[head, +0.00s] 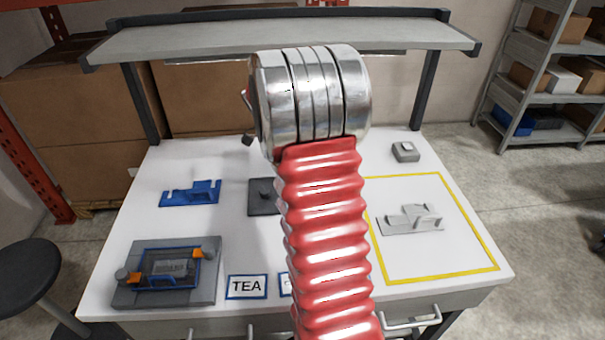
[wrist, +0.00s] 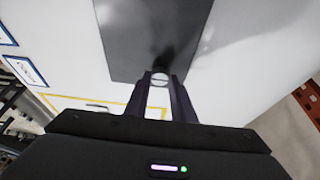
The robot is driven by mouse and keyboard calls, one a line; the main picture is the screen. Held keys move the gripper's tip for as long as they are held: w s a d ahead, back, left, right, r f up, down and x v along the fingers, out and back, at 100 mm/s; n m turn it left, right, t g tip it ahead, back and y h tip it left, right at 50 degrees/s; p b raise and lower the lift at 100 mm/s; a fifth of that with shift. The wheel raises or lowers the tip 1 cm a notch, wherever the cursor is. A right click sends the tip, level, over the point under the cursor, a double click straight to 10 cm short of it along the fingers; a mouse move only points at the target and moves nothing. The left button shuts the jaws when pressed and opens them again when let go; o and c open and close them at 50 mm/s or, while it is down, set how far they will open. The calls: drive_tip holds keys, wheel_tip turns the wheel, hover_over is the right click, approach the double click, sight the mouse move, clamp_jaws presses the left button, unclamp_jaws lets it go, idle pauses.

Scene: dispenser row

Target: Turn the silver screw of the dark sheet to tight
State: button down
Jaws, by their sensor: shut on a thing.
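The dark sheet (head: 257,208) lies flat on the white table, partly hidden behind my red arm in the head view. It also fills the upper middle of the wrist view (wrist: 145,35). The silver screw (wrist: 160,78) shows a round, slotted head in the wrist view, near the lower part of the sheet. My gripper (wrist: 160,84) has its two dark fingers on either side of the screw head and is shut on it. In the head view my arm hides the gripper. How deep the screw sits cannot be told.
A blue bracket (head: 190,193) and a grey fixture (head: 125,290) with orange clamps stand at left. A yellow-outlined area (head: 478,240) with a grey part (head: 408,220) is at right. A small grey block (head: 405,151) stands behind it.

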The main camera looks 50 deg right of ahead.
drive_tip(key=shift+w+d+r, duration=0.1)
drive_tip(key=shift+w+r, duration=0.05)
drive_tip(key=shift+r, duration=0.05)
drive_tip(key=c, duration=1.9)
unclamp_jaws()
drive_tip(key=o, duration=0.4)
drive_tip(key=shift+f, duration=0.15)
drive_tip(key=v, duration=1.3)
drive_tip(key=shift+w+a+r, duration=0.1)
drive_tip(key=shift+a+r, duration=0.1)
drive_tip(key=shift+r, duration=0.1)
